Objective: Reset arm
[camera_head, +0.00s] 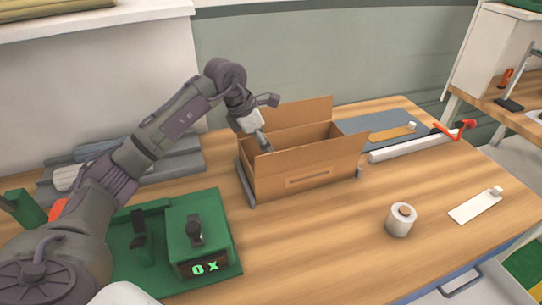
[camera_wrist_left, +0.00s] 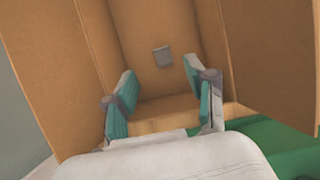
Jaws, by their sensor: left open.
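My left arm reaches in from the left in the head view. Its gripper (camera_head: 264,142) is at the left side of an open cardboard box (camera_head: 305,179), pointing down into it. In the left wrist view the two teal-padded fingers of the gripper (camera_wrist_left: 162,92) are spread apart with nothing between them. The box interior (camera_wrist_left: 155,25) lies beyond them, with a small grey square (camera_wrist_left: 163,56) on its inner surface. My right gripper is in neither view.
A green device (camera_head: 197,240) with a lit display stands at the front left. A long white bar (camera_head: 412,147) and a blue-grey mat (camera_head: 375,124) are behind.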

